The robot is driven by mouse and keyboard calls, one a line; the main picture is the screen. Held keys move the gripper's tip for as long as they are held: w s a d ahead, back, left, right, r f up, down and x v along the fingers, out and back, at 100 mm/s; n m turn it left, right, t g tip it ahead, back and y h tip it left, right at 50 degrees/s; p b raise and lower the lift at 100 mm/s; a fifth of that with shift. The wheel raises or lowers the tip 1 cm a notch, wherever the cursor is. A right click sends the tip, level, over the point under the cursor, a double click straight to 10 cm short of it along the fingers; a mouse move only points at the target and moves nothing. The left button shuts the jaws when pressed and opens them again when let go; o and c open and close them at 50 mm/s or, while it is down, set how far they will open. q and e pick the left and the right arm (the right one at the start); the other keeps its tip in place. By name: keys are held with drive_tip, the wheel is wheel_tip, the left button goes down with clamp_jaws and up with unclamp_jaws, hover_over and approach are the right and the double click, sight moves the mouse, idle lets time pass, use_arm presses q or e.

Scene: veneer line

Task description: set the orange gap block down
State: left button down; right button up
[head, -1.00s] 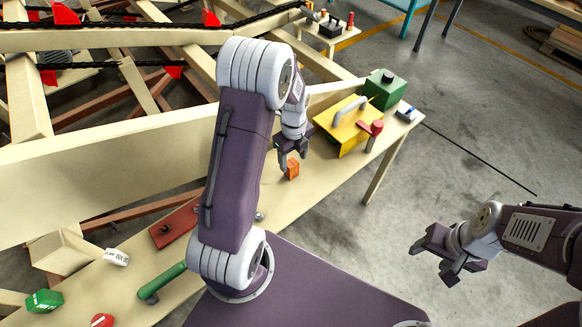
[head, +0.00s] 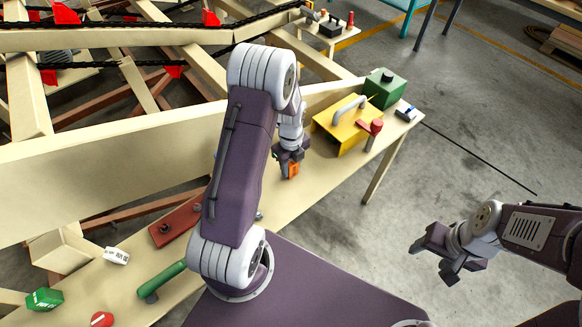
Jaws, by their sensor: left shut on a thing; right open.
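The orange gap block (head: 293,170) is a small block low over or on the long pale bench, left of the yellow box. My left gripper (head: 288,166) is shut on it, and its fingers hide part of the block. I cannot tell whether the block's underside touches the bench top. My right gripper (head: 447,262) is open and empty over the grey floor at the right, well away from the bench.
On the bench (head: 325,187) stand a yellow box (head: 345,128) with a grey handle, a red-topped tool (head: 372,132) and a green box (head: 384,88). A dark red block (head: 176,224) and a green tube (head: 163,279) lie lower left. Bench top beside the gripper is clear.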

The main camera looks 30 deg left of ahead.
use_arm(q)
drive_tip(key=shift+r, duration=0.1)
drive_tip(key=shift+r, duration=0.35)
drive_tip(key=r, duration=0.2)
drive_tip(key=d+r, duration=0.1)
drive_tip(key=r, duration=0.1)
drive_tip(key=shift+d, duration=0.1)
drive_tip(key=d+r, duration=0.6)
drive_tip(key=d, duration=0.4)
drive_tip(key=shift+d, duration=0.2)
